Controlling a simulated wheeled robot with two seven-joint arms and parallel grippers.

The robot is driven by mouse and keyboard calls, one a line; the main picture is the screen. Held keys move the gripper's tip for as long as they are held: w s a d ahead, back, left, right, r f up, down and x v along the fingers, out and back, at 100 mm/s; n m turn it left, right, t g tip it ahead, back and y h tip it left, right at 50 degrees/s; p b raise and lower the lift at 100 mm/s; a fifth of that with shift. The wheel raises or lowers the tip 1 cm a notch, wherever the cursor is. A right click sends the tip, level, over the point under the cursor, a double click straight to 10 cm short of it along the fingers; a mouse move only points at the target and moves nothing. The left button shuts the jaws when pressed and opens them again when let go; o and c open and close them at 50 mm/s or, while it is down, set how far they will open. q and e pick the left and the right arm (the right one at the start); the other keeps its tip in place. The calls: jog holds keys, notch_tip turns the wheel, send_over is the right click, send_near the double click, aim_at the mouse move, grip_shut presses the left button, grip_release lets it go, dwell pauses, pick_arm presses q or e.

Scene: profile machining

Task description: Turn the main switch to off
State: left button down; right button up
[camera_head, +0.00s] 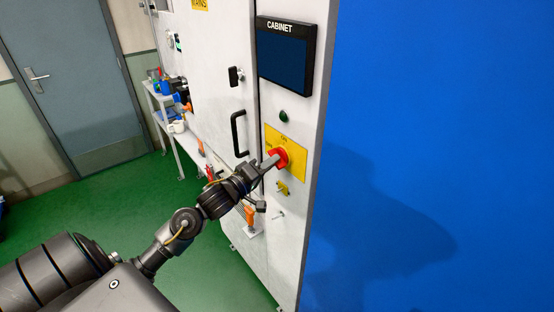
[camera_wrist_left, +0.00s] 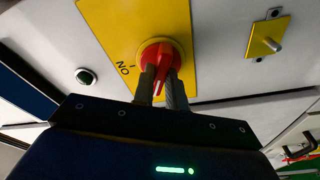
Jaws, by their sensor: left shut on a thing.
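The main switch is a red rotary knob (camera_head: 279,157) on a yellow plate (camera_head: 298,148) on the front of the white cabinet. In the left wrist view the red knob (camera_wrist_left: 160,60) shows on its yellow plate (camera_wrist_left: 118,28), with the word "ON" readable to its left. My left gripper (camera_head: 268,164) reaches it from the left. Its two fingers (camera_wrist_left: 162,90) are shut on the red knob, one on each side. A white mark on the knob shows between the fingers. My right gripper is not in view.
Above the switch are a green button (camera_head: 283,117) and a dark screen labelled CABINET (camera_head: 286,55). A small yellow plate with a toggle (camera_head: 283,188) sits just below. A black door handle (camera_head: 239,134) is to the left. A shelf (camera_head: 165,105) stands behind; green floor lies open left.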

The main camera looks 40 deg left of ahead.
pick_arm(q)
jog(key=shift+r+n, duration=0.1)
jog(key=shift+n, duration=0.7)
jog(key=n, duration=0.4)
jog(key=shift+g, duration=0.4)
jog(key=c, duration=1.3)
grip_release()
jog(key=shift+s, duration=0.15)
jog(key=shift+s+a, duration=0.35)
jog(key=shift+s, duration=0.75)
jog(key=shift+s+a, duration=0.3)
jog(key=shift+s, duration=0.75)
jog(key=shift+s+a, duration=0.35)
jog(key=shift+s, duration=0.75)
